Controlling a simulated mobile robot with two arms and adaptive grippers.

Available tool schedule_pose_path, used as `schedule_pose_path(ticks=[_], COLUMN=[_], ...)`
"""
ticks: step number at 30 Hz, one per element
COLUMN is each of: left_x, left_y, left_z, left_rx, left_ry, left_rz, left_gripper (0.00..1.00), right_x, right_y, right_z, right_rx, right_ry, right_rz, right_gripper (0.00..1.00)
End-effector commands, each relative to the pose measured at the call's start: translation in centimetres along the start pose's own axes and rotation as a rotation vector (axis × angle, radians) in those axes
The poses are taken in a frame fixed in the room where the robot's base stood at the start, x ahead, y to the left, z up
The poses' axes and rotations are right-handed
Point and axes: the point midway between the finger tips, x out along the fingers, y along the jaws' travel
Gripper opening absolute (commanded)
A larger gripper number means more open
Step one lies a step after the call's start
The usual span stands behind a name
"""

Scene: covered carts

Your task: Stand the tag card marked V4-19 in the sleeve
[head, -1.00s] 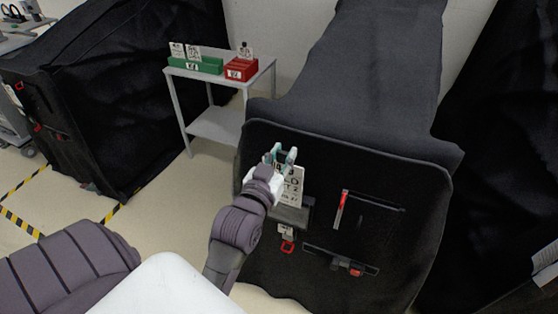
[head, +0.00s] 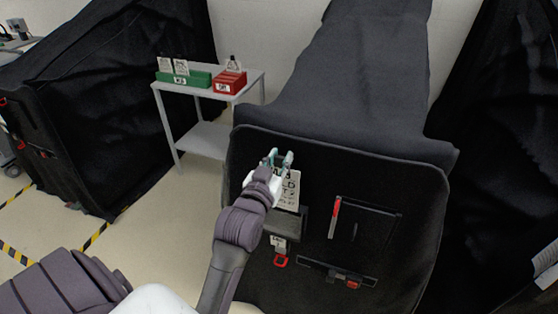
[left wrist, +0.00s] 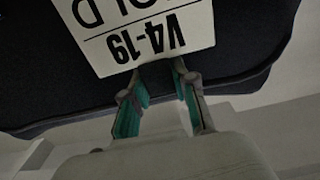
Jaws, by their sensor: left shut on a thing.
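The white tag card (head: 289,192) is upright in front of the black cart panel. In the left wrist view the card (left wrist: 150,32) shows upside down and reads V4-19. My left gripper (head: 278,160) is shut on the card's top edge, and its fingertips also show in the left wrist view (left wrist: 160,68). The sleeve (head: 291,224) is a dark grey pocket on the panel at the card's lower end. I cannot tell whether the lower edge is inside the sleeve or in front of it. My right gripper is not in view.
A red-handled latch (head: 335,217) is right of the sleeve, and a small tag with a red ring (head: 281,261) hangs below it. A grey side table (head: 206,137) holds a green holder (head: 184,79) and a red holder (head: 229,84) with cards. Covered carts stand on both sides.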

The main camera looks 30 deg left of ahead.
Motion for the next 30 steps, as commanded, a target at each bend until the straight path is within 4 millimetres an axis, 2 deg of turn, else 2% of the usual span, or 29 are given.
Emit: schedule_pose_path(ticks=[1,30], left_x=[0.0,0.0], left_y=[0.0,0.0], left_z=[0.6,7.2], left_rx=[0.0,0.0], left_ry=[0.0,0.0], left_rz=[0.0,0.0], left_gripper=[0.01,0.01], right_x=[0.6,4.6], right_y=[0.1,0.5], right_z=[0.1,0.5], right_rx=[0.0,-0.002], right_ry=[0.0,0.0], right_rz=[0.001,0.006], right_gripper=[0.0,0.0])
